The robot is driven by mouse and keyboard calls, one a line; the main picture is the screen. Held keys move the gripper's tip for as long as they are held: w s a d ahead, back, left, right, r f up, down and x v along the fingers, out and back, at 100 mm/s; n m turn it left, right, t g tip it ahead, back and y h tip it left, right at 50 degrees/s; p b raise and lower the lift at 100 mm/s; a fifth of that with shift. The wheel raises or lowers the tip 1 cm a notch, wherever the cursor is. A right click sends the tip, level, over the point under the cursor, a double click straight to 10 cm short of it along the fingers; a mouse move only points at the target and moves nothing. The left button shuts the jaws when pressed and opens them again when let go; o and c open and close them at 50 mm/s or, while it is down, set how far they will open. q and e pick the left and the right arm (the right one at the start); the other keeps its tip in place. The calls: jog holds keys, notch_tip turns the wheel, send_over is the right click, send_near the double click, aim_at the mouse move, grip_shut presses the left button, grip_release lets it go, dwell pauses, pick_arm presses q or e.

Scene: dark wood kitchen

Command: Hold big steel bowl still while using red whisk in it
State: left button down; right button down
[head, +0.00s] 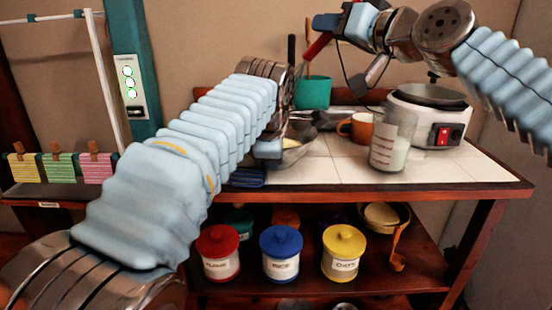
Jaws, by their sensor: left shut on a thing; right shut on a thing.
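The big steel bowl (298,155) stands on the white-tiled counter, partly hidden behind my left arm, with something pale yellow inside. My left gripper (268,150) is at the bowl's left side and shut on it; its fingertips are mostly hidden. My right gripper (334,26) is raised high above the counter, above and to the right of the bowl. It is shut on the red whisk, whose red handle (317,46) shows just below it, tilted. The whisk's wire end cannot be made out clearly.
A teal crock (312,93) with utensils stands behind the bowl. Red, blue and yellow canisters (343,254) sit on the lower shelf. Front right tiles are clear.

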jog(key=shift+r, duration=2)
pick_arm(q)
jog(key=c, duration=1.2)
grip_release()
jog(key=shift+r, duration=0.1)
